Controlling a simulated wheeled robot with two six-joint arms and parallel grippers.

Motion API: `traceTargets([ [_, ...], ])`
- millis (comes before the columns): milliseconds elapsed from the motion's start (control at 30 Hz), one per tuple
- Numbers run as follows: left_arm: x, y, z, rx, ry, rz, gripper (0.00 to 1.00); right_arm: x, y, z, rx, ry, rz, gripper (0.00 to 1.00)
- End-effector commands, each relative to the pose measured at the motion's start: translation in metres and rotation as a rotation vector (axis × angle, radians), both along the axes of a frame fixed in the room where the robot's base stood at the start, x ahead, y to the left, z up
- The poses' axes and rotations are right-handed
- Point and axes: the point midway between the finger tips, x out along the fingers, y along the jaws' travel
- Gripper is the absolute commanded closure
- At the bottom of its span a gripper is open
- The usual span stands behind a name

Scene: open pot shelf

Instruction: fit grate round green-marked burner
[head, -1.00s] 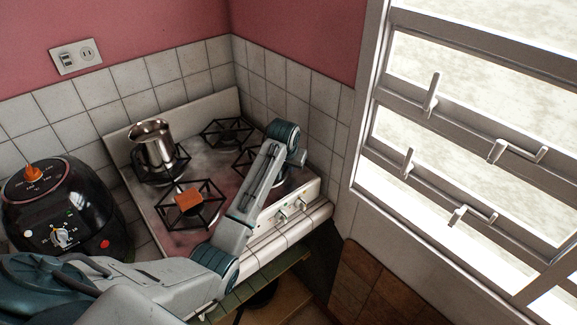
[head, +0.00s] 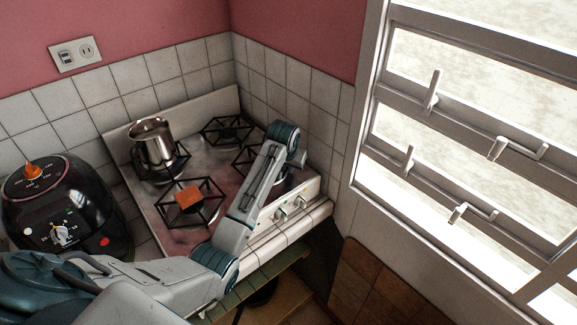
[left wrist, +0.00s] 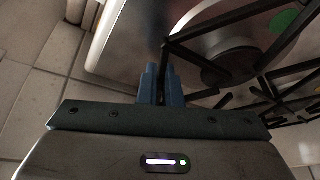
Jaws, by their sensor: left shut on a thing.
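My left gripper (left wrist: 162,86) has blue fingers shut on a thin dark part at the corner of a black grate (left wrist: 222,25). The grate's bars run to the right over a dark round burner (left wrist: 230,68) on the stove top. A green mark (left wrist: 284,22) shows beyond a bar at the upper right. In the head view my left arm reaches over the front right of the stove (head: 170,238); its fingertips and the green mark are hidden there. I cannot tell whether the grate is seated. My right gripper is not in view.
A metal pot (head: 153,145) stands on the back left burner. An orange square (head: 189,198) lies at the front left grate. A black air fryer (head: 62,210) stands left of the stove. A tiled wall is behind, and a window is at the right.

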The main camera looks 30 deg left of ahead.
Motion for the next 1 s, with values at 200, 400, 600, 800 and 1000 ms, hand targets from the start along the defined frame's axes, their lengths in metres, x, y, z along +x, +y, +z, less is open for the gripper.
traceTargets([
  [200, 0.0, 0.0, -0.002, 0.0, -0.001, 0.0, 1.0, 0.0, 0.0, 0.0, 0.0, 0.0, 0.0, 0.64],
  [400, 0.0, 0.0, -0.003, 0.0, -0.001, 0.0, 0.69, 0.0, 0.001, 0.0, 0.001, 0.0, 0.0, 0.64],
  [600, 0.0, 0.0, -0.003, 0.0, -0.001, 0.0, 0.69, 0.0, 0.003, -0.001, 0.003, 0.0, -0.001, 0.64],
  [800, -0.002, -0.001, 0.003, 0.0, -0.004, -0.001, 0.69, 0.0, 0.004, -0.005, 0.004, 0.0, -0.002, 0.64],
  [1000, -0.014, -0.005, 0.034, 0.001, -0.007, -0.001, 0.69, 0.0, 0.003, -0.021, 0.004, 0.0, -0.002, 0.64],
])
